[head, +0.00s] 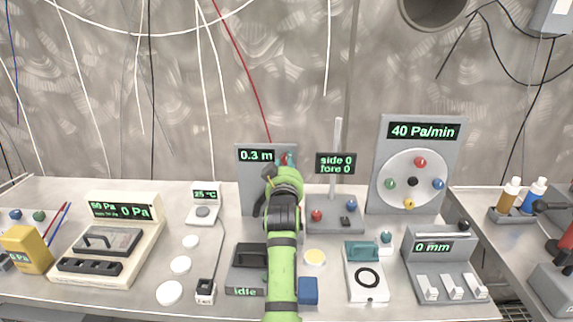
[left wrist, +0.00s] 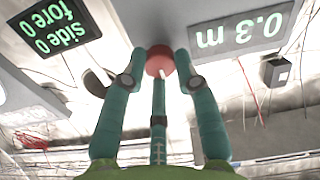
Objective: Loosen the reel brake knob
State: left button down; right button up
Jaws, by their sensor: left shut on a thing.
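The grey upright panel (head: 247,188) with the "0.3 m" display stands at the back middle of the bench. A round red knob (left wrist: 159,60) sticks out of this panel; in the head view only a sliver of red shows past my left gripper (head: 284,164). In the left wrist view my left gripper (left wrist: 160,68) has its teal fingers closed around the red knob, one on each side and a third below it. My green left arm hides most of the panel's lower part. My right gripper is not in view.
A post stand (head: 335,212) reading "side 0, fore 0" is close on the right. A grey box (head: 245,277) reading "idle" and a blue block (head: 308,291) flank my arm. Cables hang behind.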

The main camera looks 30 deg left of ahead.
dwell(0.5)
pick_arm(q)
jog(key=c, duration=0.9)
grip_release()
jog(key=shift+c, duration=0.2)
notch_tip(320, 180, up, 10)
